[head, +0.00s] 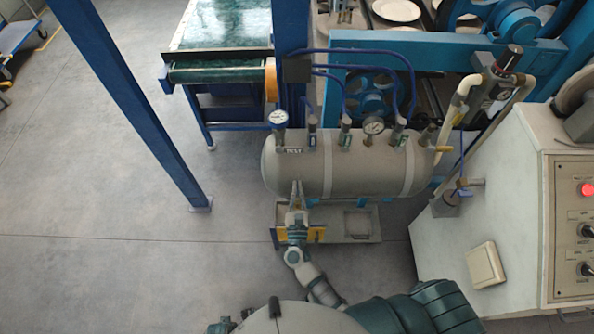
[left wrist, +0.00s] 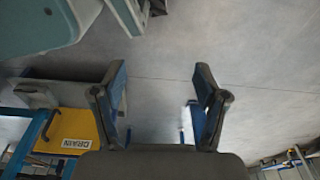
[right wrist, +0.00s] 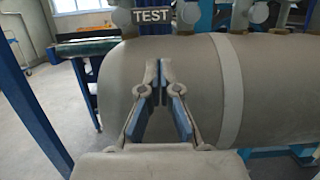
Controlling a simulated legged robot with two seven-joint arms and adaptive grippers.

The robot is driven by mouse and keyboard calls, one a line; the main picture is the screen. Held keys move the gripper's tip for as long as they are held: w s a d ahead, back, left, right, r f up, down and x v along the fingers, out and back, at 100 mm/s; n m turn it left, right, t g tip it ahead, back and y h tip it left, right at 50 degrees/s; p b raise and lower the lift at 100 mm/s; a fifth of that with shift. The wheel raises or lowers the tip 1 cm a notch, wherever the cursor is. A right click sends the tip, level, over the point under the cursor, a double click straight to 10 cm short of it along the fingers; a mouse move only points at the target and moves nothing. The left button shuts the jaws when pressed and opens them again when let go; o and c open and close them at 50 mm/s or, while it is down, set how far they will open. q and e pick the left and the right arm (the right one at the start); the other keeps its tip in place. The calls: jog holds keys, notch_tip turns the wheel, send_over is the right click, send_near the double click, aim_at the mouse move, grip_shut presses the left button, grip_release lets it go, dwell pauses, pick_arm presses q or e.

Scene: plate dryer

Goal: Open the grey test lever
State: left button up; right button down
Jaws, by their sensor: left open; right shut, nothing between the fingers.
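The dark TEST label (head: 293,151) is on the upper left of the grey tank (head: 350,165). It also shows at the top of the right wrist view (right wrist: 152,16). A small valve fitting (head: 312,135) stands beside the label; I cannot clearly make out the grey test lever. My right gripper (head: 297,184) is in front of the tank's left part, below the label. In the right wrist view its fingertips (right wrist: 160,64) are together with nothing between them. My left gripper (left wrist: 160,82) shows in the left wrist view, open and empty over bare floor.
A yellow DRAIN plate (left wrist: 78,130) lies left of my left gripper. Gauges (head: 278,117) and blue pipes top the tank. A blue post (head: 135,100) stands at left, and a pale control cabinet (head: 500,240) at right. The floor at left is mostly clear.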

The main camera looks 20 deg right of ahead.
aim_at(296, 165)
jog(key=x, duration=0.2)
jog(key=a+x, duration=0.1)
jog(key=x, duration=0.2)
jog(key=p+x, duration=0.1)
jog(key=x, duration=0.2)
jog(key=shift+w+a+r, duration=0.1)
jog(key=shift+a+r, duration=0.1)
jog(key=shift+a, duration=0.05)
jog(key=shift+w+d, duration=0.45)
jog(key=shift+d, duration=0.05)
pick_arm(q)
jog(key=s+f, duration=0.2)
jog(key=shift+a+f, duration=0.35)
jog(key=shift+a, duration=0.05)
pick_arm(e)
jog(key=shift+d, duration=0.3)
jog(key=shift+a, duration=0.1)
